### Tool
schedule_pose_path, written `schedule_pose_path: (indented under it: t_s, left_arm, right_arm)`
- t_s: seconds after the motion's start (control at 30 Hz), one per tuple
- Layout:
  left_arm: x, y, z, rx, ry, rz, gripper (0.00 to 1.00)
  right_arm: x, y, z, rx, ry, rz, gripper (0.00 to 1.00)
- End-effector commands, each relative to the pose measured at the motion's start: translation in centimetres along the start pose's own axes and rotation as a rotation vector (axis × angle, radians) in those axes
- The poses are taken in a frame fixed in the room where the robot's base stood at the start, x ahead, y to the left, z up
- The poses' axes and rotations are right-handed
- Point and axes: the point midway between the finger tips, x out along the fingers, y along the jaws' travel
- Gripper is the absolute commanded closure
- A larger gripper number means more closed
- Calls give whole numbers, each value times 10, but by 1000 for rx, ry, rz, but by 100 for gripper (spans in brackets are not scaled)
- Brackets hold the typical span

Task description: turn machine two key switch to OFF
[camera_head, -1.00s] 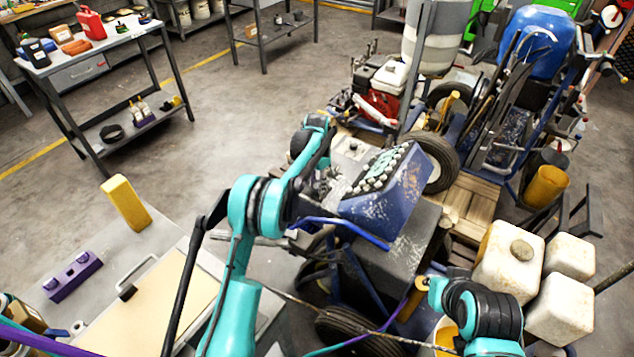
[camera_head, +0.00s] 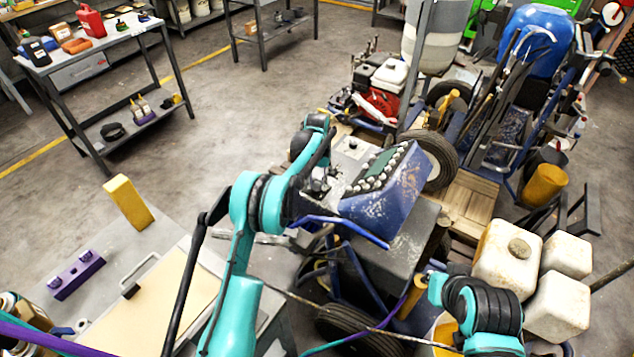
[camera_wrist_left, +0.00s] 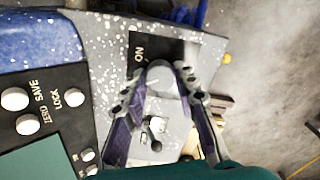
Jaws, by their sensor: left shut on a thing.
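The left wrist view shows a console panel with a black label plate (camera_wrist_left: 152,55) marked ON. My left gripper (camera_wrist_left: 165,75) is shut at this plate, on a pale, blurred rounded piece that looks like the key switch (camera_wrist_left: 164,84). The fingers hide much of it, so its exact angle and any OFF mark cannot be read. A small metal knob (camera_wrist_left: 155,128) lies below, between the fingers. In the head view, my left gripper (camera_head: 318,186) is at the left edge of the blue console (camera_head: 405,190). My right arm shows at lower right, but its fingers do not.
Console buttons (camera_wrist_left: 27,123) and a green screen (camera_wrist_left: 30,160) lie left of my left gripper. White jugs (camera_head: 506,255) stand at the right of the head view. A grey table with a yellow block (camera_head: 129,202) is at left. Open floor lies beyond.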

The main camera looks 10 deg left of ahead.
Motion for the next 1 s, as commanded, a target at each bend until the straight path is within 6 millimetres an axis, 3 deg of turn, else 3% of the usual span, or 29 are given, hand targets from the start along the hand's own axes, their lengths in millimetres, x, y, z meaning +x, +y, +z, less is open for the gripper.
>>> schedule_pose_path:
  t_s: [0.47, 0.5, 0.57, 0.87, 1.0]
  left_arm:
    - [0, 0, 0, -17, -1, 0, 100]
    - [0, 0, 0, -17, -1, 0, 69]
    - [0, 0, 0, -17, -1, 0, 53]
    - [0, 0, 0, -16, 0, 0, 50]
    - [-10, 0, 0, -16, 0, 0, 50]
  right_arm:
    - [0, 0, 0, 0, 0, 0, 100]
    - [0, 0, 0, 0, 0, 0, 100]
    - [0, 0, 0, 0, 0, 0, 100]
    - [0, 0, 0, 0, 0, 0, 100]
    - [0, 0, 0, 0, 0, 0, 100]
